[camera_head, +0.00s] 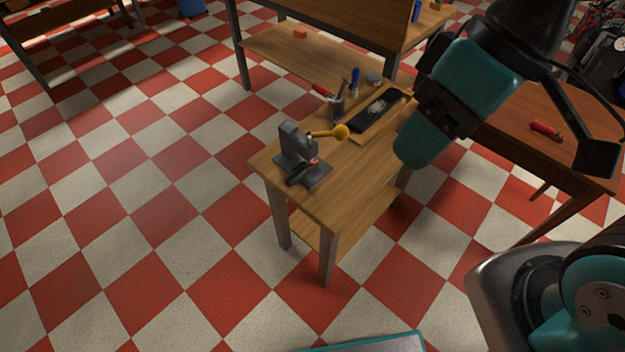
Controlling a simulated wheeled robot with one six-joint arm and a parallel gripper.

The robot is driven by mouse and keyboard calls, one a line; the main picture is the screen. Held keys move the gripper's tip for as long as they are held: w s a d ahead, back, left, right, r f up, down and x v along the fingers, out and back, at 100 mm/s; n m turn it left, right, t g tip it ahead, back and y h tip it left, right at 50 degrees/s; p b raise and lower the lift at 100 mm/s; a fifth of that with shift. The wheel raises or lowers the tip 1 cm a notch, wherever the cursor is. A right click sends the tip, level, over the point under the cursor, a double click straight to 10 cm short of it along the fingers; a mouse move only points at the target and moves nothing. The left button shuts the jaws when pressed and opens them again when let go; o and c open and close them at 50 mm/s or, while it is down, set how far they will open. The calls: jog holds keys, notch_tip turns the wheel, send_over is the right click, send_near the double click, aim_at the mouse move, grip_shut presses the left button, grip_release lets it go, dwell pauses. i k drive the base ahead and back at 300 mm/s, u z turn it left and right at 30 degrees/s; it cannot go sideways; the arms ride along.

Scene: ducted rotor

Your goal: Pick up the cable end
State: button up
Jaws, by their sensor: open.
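I cannot make out a cable end anywhere in the head view. My gripper (515,115) hangs large in the upper right, close to the camera. Its dark right finger (597,158) shows clearly, spread well away from the teal wrist part, and the jaws look open. I see nothing held between them. The teal part hides most of the other finger and covers the right end of the small wooden bench (335,190).
On the bench stand a grey press-like tool (300,160) with a yellow-knobbed lever, a black tray (362,124) and small tools. A brown table (505,135) at right bears a red-handled tool (547,131). A larger bench (330,35) stands behind.

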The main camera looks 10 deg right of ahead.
aim_at(301, 172)
jog(key=z, duration=0.3)
jog(key=i, duration=0.55)
jog(key=u, duration=1)
